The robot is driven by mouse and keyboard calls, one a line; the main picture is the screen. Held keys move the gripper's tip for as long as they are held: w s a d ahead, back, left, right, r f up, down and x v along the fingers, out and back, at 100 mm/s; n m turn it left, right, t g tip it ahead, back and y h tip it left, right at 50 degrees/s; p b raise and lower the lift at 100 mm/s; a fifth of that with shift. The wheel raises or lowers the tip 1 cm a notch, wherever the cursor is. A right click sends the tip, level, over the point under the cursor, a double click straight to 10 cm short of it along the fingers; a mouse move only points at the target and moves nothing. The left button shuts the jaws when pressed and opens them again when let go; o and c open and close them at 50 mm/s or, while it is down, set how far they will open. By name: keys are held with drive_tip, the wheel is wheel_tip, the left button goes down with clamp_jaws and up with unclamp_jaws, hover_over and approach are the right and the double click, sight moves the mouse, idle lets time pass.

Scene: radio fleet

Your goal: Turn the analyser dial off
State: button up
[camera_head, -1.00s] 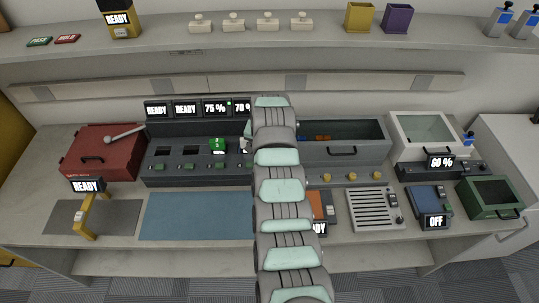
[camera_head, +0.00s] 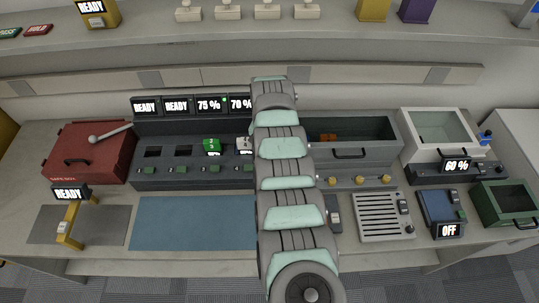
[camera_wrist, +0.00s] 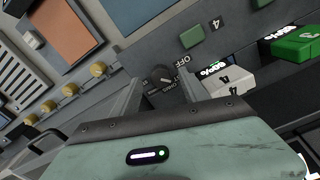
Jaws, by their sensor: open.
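A dark round dial (camera_wrist: 160,76) shows in the wrist view on a grey panel, with white lettering beside it that includes OFF. The way its pointer is set is hard to read. My gripper (camera_wrist: 163,84) is open, with one finger on each side of the dial in the picture. I cannot tell whether the fingers touch it. In the head view my arm covers the dial and the gripper. The dark charger-like unit (camera_head: 190,176) stands left of the arm, with screens reading READY, READY, 75 % and 70 %.
A white battery (camera_wrist: 228,75) and a green battery (camera_wrist: 296,46) sit close to the right of my gripper. Yellow knobs (camera_wrist: 71,89) line the grey drawer unit on the other side. A blue mat (camera_head: 195,222) lies clear in front.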

drive_tip(key=shift+f, duration=0.9)
drive_tip(key=shift+c, duration=0.2)
clamp_jaws()
